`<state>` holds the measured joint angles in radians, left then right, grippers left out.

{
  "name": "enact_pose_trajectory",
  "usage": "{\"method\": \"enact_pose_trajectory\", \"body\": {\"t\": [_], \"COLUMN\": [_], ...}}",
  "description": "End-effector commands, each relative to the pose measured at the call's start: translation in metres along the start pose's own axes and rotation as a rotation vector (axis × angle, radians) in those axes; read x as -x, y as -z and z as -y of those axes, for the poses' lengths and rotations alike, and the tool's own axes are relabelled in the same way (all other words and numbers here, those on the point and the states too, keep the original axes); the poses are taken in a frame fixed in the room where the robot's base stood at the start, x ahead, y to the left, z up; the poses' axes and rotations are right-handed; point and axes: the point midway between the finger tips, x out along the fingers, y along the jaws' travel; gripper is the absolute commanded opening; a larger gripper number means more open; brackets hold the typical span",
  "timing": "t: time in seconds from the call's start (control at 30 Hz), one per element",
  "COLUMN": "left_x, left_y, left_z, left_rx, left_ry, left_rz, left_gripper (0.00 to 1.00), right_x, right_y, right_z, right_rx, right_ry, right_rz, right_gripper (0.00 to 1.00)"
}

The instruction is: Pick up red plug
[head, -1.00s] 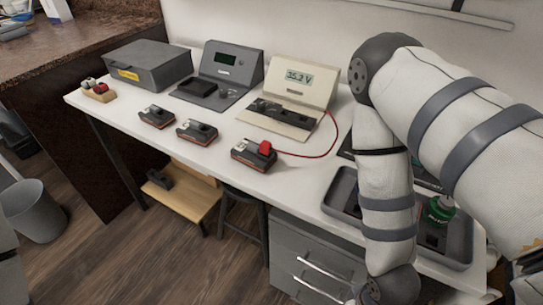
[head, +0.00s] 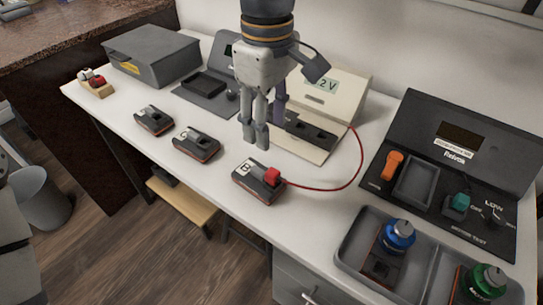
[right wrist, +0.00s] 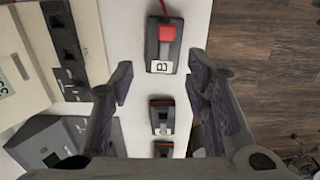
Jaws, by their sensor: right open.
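The red plug (head: 272,176) sits on top of the battery marked B (head: 256,190), near the table's front edge. A red cable runs from it to the beige meter (head: 335,85). In the right wrist view the red plug (right wrist: 167,33) is at the top centre, on the battery marked B (right wrist: 160,57). My right gripper (head: 263,137) is open and empty above the table, up and slightly left of the plug in the head view. In the wrist view its fingers (right wrist: 160,82) are spread to either side, with the plug beyond their tips. My left gripper is not in view.
Two more batteries (head: 196,143) (head: 154,120) stand to the left. A grey box (head: 152,57) and a small block with red and white pieces (head: 97,86) are at the far left. A black test station (head: 455,165) and a grey tray (head: 350,262) lie to the right.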

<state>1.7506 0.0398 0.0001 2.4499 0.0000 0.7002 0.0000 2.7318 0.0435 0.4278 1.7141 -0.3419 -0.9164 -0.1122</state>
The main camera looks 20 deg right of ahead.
Motion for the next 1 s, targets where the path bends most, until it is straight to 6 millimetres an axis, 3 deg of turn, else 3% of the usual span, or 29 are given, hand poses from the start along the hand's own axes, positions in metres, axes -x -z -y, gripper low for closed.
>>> {"method": "enact_pose_trajectory", "body": {"t": [0.1,0.5,0.6,0.8,0.87,1.0], "left_x": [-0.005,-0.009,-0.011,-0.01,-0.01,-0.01], "left_y": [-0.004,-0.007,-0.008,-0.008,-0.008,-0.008], "left_z": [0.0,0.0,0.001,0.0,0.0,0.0], "left_rx": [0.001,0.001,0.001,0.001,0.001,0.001], "left_ry": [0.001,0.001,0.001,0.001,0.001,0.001], "left_rz": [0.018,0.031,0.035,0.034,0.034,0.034], "left_gripper": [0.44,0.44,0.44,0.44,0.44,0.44], "right_x": [-0.033,-0.1,-0.111,-0.111,-0.111,-0.111], "right_y": [-0.002,-0.007,-0.006,-0.006,-0.006,-0.006], "right_z": [0.001,0.005,0.005,0.004,0.004,0.004], "right_rx": [-0.001,-0.001,-0.002,-0.002,-0.002,-0.002], "right_ry": [0.008,0.006,0.005,0.002,0.002,0.002], "right_rz": [0.013,0.01,0.007,0.003,0.003,0.003], "right_gripper": [0.43,0.43,0.43,0.43,0.34,0.03]}}
